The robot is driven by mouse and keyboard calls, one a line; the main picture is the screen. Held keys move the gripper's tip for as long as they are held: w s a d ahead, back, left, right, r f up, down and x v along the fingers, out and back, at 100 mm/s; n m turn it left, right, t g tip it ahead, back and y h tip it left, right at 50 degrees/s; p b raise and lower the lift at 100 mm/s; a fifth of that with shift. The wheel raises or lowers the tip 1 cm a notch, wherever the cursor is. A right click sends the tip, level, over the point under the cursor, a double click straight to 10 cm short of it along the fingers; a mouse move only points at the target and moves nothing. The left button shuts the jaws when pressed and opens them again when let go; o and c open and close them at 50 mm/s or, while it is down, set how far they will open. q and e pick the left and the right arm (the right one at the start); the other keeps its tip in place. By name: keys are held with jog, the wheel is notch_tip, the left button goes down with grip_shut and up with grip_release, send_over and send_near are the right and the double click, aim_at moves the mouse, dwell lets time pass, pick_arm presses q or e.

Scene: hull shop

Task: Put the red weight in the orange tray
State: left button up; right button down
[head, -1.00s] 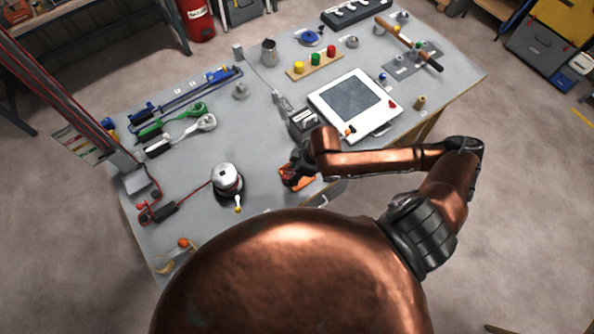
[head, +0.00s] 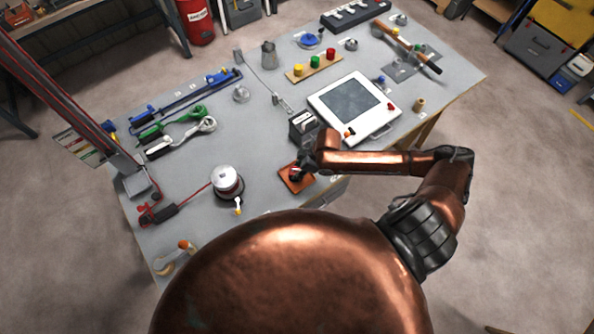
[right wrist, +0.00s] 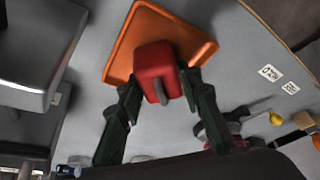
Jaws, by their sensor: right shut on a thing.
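The orange tray (head: 289,183) lies flat on the grey bench near its front edge, and it also shows in the right wrist view (right wrist: 128,42). My right gripper (right wrist: 157,92) is shut on the red weight (right wrist: 157,65), with a dark finger on either side of it. The weight overlaps the near part of the tray in the wrist view; whether it touches the tray I cannot tell. In the head view my right gripper (head: 299,172) is over the tray and mostly hides the weight. My left gripper is not in view.
A white panel with a dark screen (head: 350,104) and a dark slotted box (head: 303,126) stand behind the tray. A round spool-like device (head: 227,182) with a red cable stands to its left. Bare bench lies between device and tray.

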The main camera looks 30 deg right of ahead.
jog(key=c, duration=1.4)
grip_release()
jog(key=v, duration=1.2)
